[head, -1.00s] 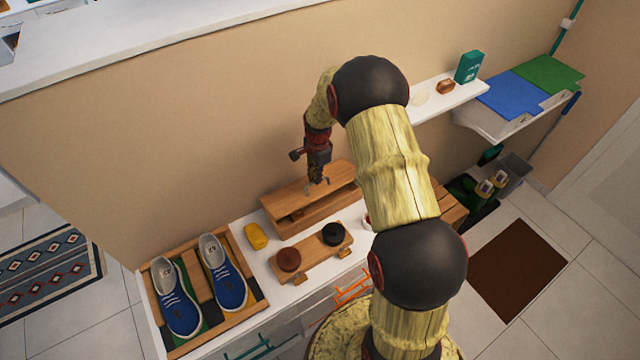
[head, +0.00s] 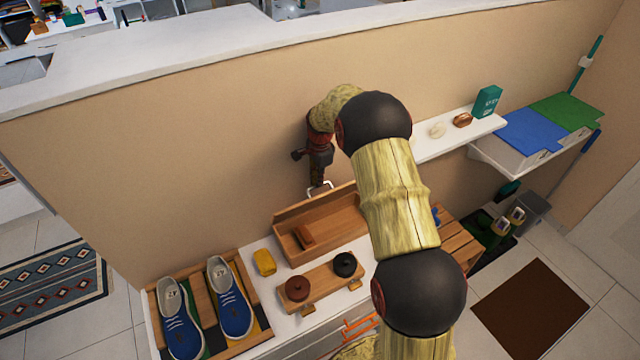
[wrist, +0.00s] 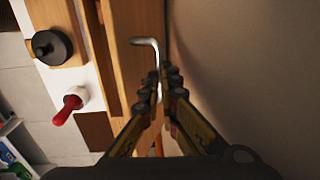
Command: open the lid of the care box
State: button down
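The care box (head: 297,262) is a long wooden box on the white bench top, against the wall. Its wooden lid (head: 318,206) is swung up at the back, so the inside shows, with a small brown block (head: 304,237) at the left. A pale metal handle (head: 329,184) stands at the lid's edge; the wrist view shows this bent handle (wrist: 146,41) running between my fingers. My gripper (head: 317,184) is above the lid, close to the wall. In the wrist view my gripper (wrist: 165,88) is closed around the handle bar.
In front of the box is a wooden stand with a brown tin (head: 297,288) and a black tin (head: 345,264). A wall shelf (head: 447,139) is at right. The wall is close behind my gripper.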

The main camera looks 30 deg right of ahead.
jog(key=shift+s+a+f, duration=0.1)
jog(key=shift+s+f, duration=0.2)
jog(key=shift+f, duration=0.25)
jog(key=shift+s+a+f, duration=0.1)
jog(key=shift+s+f, duration=0.2)
jog(key=shift+f, duration=0.25)
jog(key=c, duration=2)
grip_release()
jog(key=shift+w+d+f, duration=0.1)
jog(key=shift+w+f, duration=0.05)
jog(key=shift+o, duration=0.4)
jog(key=shift+w, duration=0.15)
jog(key=shift+r, duration=0.2)
jog(key=shift+w+r, duration=0.15)
notch_tip(320, 180, up, 12)
jog(key=shift+s, duration=0.35)
jog(key=shift+d, duration=0.1)
